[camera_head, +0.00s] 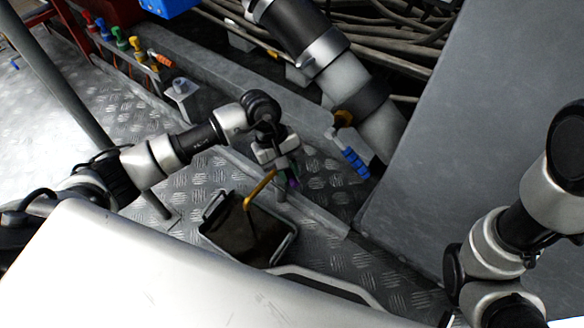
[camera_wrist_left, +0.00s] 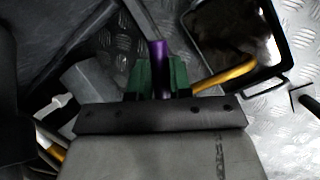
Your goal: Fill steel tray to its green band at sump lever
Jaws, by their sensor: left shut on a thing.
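The steel tray (camera_head: 283,252) stands on the tread-plate floor, with dark brown liquid inside; its rim also shows in the left wrist view (camera_wrist_left: 279,32). I cannot make out a green band on it. A brass spout (camera_head: 262,186) reaches over the tray, and a thin dark stream seems to fall from its tip. My left gripper (camera_head: 290,176) is shut on the purple lever (camera_wrist_left: 160,66) beside the spout, its green finger pads on both sides of the lever. The head view mostly hides the lever. My right arm shows at the right, but its gripper is not visible.
A blue-handled lever (camera_head: 355,163) hangs at a brass valve right of my left gripper. Coloured handles (camera_head: 120,38) line a rail at the upper left. A large grey panel (camera_head: 470,130) stands at the right. Hoses (camera_head: 400,30) run along the back.

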